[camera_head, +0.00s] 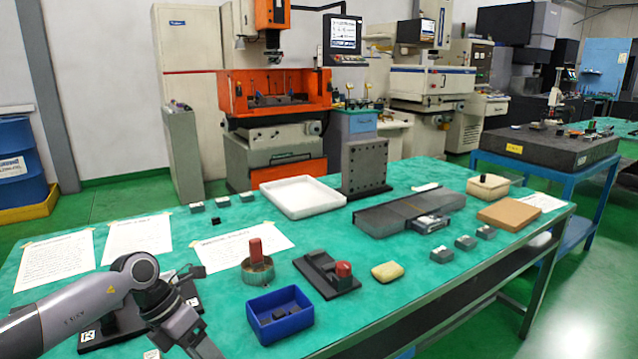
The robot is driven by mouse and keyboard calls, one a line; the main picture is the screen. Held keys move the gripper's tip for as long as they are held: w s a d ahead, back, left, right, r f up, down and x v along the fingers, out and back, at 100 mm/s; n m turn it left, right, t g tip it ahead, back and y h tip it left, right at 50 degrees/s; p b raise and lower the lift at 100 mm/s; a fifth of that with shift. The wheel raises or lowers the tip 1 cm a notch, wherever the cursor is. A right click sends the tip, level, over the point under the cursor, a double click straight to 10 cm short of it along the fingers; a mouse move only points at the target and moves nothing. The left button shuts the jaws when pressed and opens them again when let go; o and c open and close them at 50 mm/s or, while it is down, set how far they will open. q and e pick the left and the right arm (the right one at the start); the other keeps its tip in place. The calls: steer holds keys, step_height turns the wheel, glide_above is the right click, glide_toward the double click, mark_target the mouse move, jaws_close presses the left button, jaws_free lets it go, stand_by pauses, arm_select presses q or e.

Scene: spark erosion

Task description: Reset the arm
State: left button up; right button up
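My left arm (75,310) reaches in from the lower left over the green-topped table (370,300). Its elbow-like joint is bent and the wrist end points down towards the bottom edge of the picture. My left gripper (190,345) is at the bottom edge, left of the blue bin; its fingertips are cut off or hidden, so I cannot tell whether it is open or holds anything. My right arm and gripper are not in view.
Near the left arm are a blue bin (270,333) with dark pieces, a red-handled round tool (257,268), a black fixture (318,268) with a red knob and a yellowish block (387,271). A white tray (303,207) lies farther back. Green table surface shows between them.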

arm_select(q)
steer(key=s+d+r+n+t+h, duration=0.1)
steer(key=s+d+n+t+h, duration=0.35)
steer(key=d, duration=0.45)
steer(key=s+d+r+n+t+h, duration=0.1)
steer(key=s+d+n+h, duration=0.3)
steer(key=d+n+h, duration=0.35)
steer(key=s+a+f+n+t+y, duration=0.2)
steer(key=s+a+f+n+y, duration=0.5)
steer(key=n, duration=0.7)
steer(key=s+a+f+n+t+y+p, duration=0.1)
steer(key=s+a+f+n+t+y, duration=0.2)
steer(key=s+a+f+n+y, duration=0.5)
step_height(320, 180, down, 4)
steer(key=a+n, duration=0.1)
steer(key=n, duration=0.5)
steer(key=shift+a+n, duration=0.3)
steer(key=shift+a, duration=0.05)
